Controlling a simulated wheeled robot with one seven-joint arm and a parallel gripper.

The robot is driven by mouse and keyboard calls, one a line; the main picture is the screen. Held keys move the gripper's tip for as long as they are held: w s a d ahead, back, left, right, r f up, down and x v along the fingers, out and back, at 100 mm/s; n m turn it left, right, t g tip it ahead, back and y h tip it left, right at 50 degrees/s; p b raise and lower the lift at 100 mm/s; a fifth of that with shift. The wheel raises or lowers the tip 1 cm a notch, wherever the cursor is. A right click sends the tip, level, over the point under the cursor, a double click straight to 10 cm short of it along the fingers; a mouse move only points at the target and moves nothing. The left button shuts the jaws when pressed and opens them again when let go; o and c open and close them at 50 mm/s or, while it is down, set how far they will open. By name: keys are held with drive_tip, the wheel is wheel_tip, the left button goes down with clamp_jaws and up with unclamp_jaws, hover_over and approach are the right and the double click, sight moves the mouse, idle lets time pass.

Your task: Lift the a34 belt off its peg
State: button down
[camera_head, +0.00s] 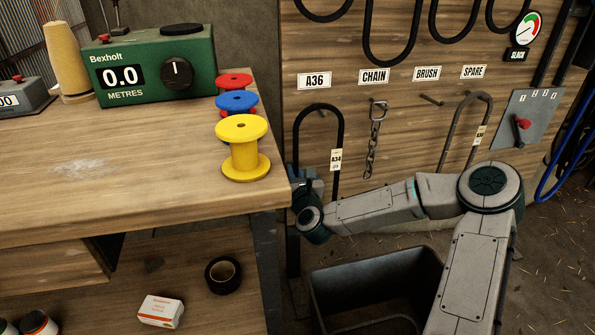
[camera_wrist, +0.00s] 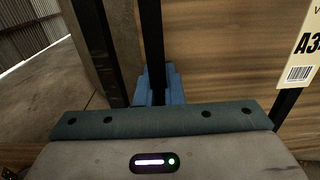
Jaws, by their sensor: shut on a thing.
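The a34 belt (camera_head: 341,135) is a black loop with a pale A34 tag. It hangs against the wooden board, its top bend at the peg below the A36 label. I cannot tell exactly how the bend sits on the peg. My gripper (camera_head: 308,178) is beside the bench corner, low on the belt's left strand. In the wrist view, the blue fingers (camera_wrist: 158,88) are shut on a black strand of the belt (camera_wrist: 152,45). The tagged strand shows at the right edge there. The belt's lower end is hidden in the head view.
The bench (camera_head: 130,215) with its spools (camera_head: 246,150) is close on the left. A chain (camera_head: 375,140) hangs to the right, then an empty peg (camera_head: 431,100) and a grey tagged belt (camera_head: 466,125). A dark bin (camera_head: 330,290) stands below my arm. More black belts hang above.

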drive_tip(key=r+p, duration=0.1)
drive_tip(key=r, duration=0.1)
drive_tip(key=r+p, duration=0.1)
drive_tip(key=r, duration=0.1)
drive_tip(key=r+p, duration=0.1)
drive_tip(key=r, duration=0.2)
drive_tip(key=shift+s+d, duration=0.1)
drive_tip(key=shift+s, duration=0.25)
drive_tip(key=p, duration=1)
approach(296, 155)
drive_tip(key=s, duration=0.2)
drive_tip(key=shift+d+p, duration=0.4)
drive_tip(key=shift+p, duration=0.85)
drive_tip(key=shift+s+p, duration=0.1)
drive_tip(key=shift+p, duration=0.4)
drive_tip(key=shift+s+d+f+p, duration=0.1)
drive_tip(key=shift+s+d+p, duration=0.05)
drive_tip(key=shift+s+p, duration=0.85)
drive_tip(key=shift+s+d+f+p, duration=0.15)
drive_tip(key=shift+s+p, duration=0.5)
drive_tip(key=shift+p, duration=0.6)
drive_tip(key=shift+s+d+f+p, duration=0.1)
drive_tip(key=shift+s+d+p, duration=0.05)
drive_tip(key=shift+s+p, duration=0.85)
drive_tip(key=shift+w+f, duration=0.1)
drive_tip(key=shift+w, duration=0.05)
